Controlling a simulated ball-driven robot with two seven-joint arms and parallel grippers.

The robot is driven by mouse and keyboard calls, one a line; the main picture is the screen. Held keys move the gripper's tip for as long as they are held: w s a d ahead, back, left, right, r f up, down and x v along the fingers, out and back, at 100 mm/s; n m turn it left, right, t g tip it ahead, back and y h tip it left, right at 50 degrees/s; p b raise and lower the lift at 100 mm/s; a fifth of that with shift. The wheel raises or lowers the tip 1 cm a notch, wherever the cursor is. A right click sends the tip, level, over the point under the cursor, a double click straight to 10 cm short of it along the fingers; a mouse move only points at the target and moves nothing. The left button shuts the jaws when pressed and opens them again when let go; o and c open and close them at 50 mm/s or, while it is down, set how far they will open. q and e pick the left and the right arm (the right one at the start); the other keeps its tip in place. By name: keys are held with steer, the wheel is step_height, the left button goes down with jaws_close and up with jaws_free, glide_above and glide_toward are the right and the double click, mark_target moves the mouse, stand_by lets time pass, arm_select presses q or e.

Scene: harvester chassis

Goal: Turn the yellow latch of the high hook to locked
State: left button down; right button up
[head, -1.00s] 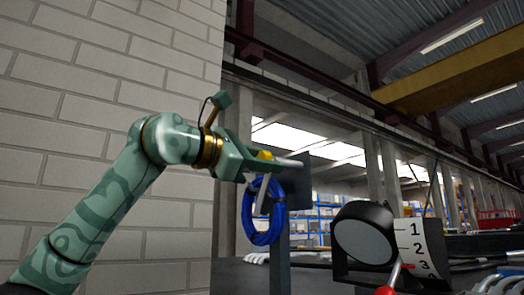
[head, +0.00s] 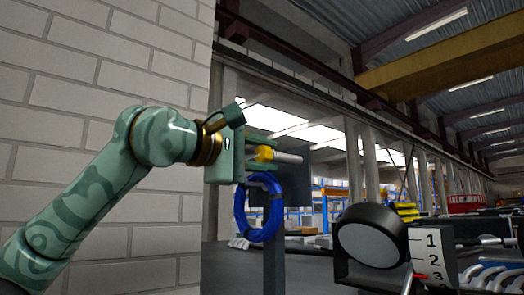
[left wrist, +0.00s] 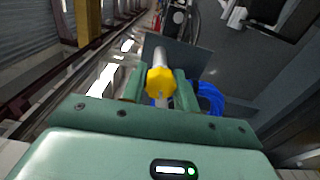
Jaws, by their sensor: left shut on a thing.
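The yellow latch (head: 265,153) sits on the high hook, a pale metal bar (head: 288,158) that juts from a dark upright plate (head: 297,170). My left gripper (head: 262,152) is shut on the yellow latch, with one finger above and one below it. In the left wrist view the latch (left wrist: 160,82) sits between the two green fingers (left wrist: 159,88). A blue coil (head: 260,208) hangs from the hook just under the gripper. Whether the latch stands at locked cannot be read. My right gripper is not in view.
A white brick wall (head: 120,50) is behind my left arm. A dark post (head: 275,262) carries the plate. Shelves stand far back.

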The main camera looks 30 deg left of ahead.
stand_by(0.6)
arm_select(q)
steer(key=c, duration=1.1)
jaws_free()
steer(key=shift+o, duration=0.2)
steer(key=shift+s, duration=0.1)
steer(key=shift+s+a, duration=0.1)
steer(key=shift+s, duration=0.1)
steer(key=b+v, duration=0.4)
steer(key=v, duration=1.1)
steer(key=shift+s, duration=0.4)
steer(key=shift+a+f, duration=0.1)
steer(key=shift+a, duration=0.05)
